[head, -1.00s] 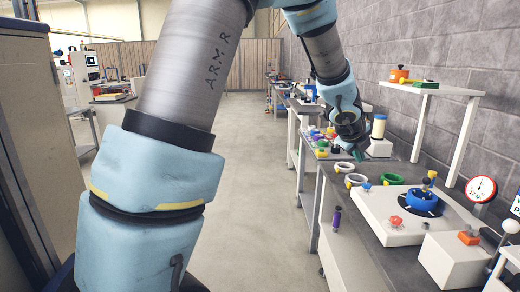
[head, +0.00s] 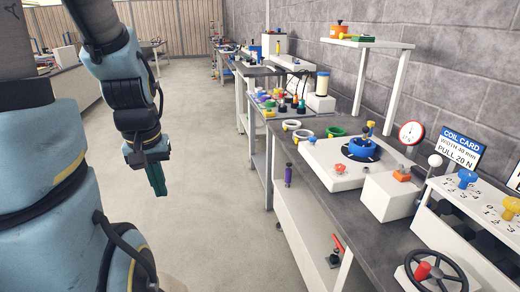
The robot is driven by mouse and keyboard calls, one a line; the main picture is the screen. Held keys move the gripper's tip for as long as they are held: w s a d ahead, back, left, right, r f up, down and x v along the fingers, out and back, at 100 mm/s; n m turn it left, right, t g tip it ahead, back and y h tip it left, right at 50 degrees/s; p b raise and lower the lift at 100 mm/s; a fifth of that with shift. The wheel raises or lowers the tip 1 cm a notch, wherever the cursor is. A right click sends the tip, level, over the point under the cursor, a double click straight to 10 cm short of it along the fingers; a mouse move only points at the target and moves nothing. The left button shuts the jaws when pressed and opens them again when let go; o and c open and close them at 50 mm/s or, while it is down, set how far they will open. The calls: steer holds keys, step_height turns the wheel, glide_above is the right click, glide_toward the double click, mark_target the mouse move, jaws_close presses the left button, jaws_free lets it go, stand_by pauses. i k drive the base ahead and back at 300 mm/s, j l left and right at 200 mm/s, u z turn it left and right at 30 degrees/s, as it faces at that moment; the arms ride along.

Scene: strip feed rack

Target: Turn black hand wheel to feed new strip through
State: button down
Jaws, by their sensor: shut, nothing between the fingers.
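The black hand wheel (head: 437,273) is at the bottom right of the head view, at the near end of the bench. It has spokes and a red handle knob (head: 423,270); its lower edge is cut off by the frame. My gripper (head: 157,186) hangs over the open floor at left, pointing down, with dark green fingers. It is shut and empty, far to the left of the wheel and touching nothing. I cannot make out a strip.
A blue-and-white coil card (head: 461,147) stands behind the wheel, near a round gauge (head: 411,132). A white box with a blue rotary part (head: 361,149) sits on the bench (head: 318,185). A red-handled lever (head: 338,244) is below the bench edge. The floor at left is clear.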

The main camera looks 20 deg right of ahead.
mark_target(433, 275)
steer(key=l+z, duration=0.15)
steer(key=z, duration=0.2)
steer(key=i+l+z, duration=0.1)
steer(key=z, duration=0.25)
steer(key=l+z, duration=0.1)
steer(key=z, duration=0.3)
